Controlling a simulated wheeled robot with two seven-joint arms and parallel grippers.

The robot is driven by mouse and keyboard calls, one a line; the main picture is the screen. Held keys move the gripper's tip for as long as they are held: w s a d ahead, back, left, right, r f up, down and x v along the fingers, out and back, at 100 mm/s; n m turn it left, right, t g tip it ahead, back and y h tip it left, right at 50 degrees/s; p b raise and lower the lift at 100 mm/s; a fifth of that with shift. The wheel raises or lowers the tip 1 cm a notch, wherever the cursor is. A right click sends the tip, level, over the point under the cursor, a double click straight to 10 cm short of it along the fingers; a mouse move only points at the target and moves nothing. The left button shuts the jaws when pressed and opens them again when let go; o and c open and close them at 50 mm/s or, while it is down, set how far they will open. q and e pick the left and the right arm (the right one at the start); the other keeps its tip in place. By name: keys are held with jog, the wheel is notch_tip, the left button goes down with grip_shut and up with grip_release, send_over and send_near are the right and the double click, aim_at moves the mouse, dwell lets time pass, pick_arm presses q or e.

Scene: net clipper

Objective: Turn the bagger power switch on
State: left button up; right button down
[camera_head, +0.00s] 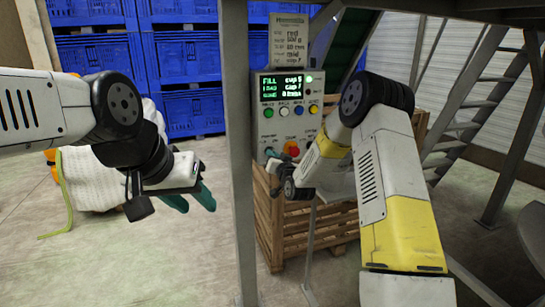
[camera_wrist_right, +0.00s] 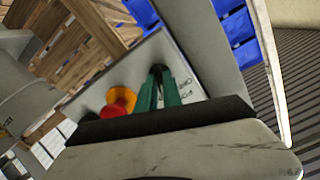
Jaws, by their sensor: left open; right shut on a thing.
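The bagger control panel (camera_head: 282,118) is a grey box with a lit green display, a row of coloured buttons and an orange-and-red emergency stop (camera_head: 291,148). My right gripper (camera_head: 268,153) is at the panel's lower left. In the right wrist view its green fingers (camera_wrist_right: 159,78) are closed together around a small dark knob (camera_wrist_right: 158,69), the power switch, left of the printed labels. The fingers mostly hide the switch, so its position cannot be read. My left gripper (camera_head: 199,200) is open and empty, away from the panel.
A grey post (camera_head: 239,180) stands between my left gripper and the panel. A wooden crate (camera_head: 290,225) is below the panel. Blue bins (camera_head: 185,65) are stacked behind, a white sack (camera_head: 92,180) sits at left, and metal stairs (camera_head: 475,105) are at right.

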jog(key=shift+f+m, duration=0.1)
jog(key=shift+m, duration=2.2)
jog(key=c, duration=1.5)
grip_release()
jog(key=shift+s, duration=0.1)
jog(key=v, duration=0.7)
jog(key=shift+s, duration=0.3)
jog(key=shift+d, duration=0.1)
